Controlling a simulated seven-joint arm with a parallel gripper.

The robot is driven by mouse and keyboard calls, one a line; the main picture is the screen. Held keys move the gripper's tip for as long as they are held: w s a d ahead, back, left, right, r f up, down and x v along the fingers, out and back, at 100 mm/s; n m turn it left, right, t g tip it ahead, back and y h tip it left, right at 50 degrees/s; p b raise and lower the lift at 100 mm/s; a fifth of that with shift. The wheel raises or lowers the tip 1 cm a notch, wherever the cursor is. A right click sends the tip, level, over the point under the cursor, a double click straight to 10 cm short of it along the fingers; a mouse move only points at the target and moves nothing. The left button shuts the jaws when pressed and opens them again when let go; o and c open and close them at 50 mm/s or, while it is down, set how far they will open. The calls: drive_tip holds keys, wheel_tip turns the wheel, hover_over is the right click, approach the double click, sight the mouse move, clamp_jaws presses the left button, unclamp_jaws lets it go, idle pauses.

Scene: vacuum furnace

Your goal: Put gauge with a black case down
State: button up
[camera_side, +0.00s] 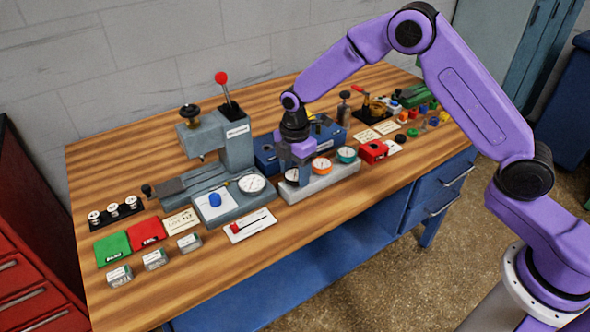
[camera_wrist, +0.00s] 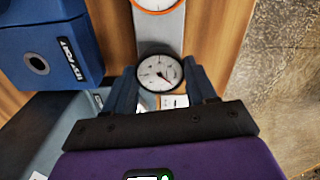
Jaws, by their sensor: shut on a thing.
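The gauge with a black case (camera_side: 291,175) has a white dial and is at the left end of a light grey rack (camera_side: 318,184). My gripper (camera_side: 297,168) is shut on it from above and hides part of it. In the wrist view the black-cased gauge (camera_wrist: 160,73) sits between my two fingers (camera_wrist: 163,88), its dial facing the camera. The grey rack (camera_wrist: 160,35) runs away behind it. I cannot tell whether the gauge rests in the rack or is just above it.
An orange gauge (camera_side: 321,164) and a teal gauge (camera_side: 346,154) stand along the same rack. A blue test-point block (camera_wrist: 45,50) is close on the left in the wrist view. A grey press (camera_side: 225,150) stands left of the rack.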

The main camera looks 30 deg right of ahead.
sight(294, 174)
drive_tip(key=shift+f, duration=0.2)
drive_tip(key=o, duration=1.1)
wheel_tip(294, 174, up, 17)
drive_tip(key=shift+w+a+r, duration=0.15)
drive_tip(key=shift+r, duration=0.05)
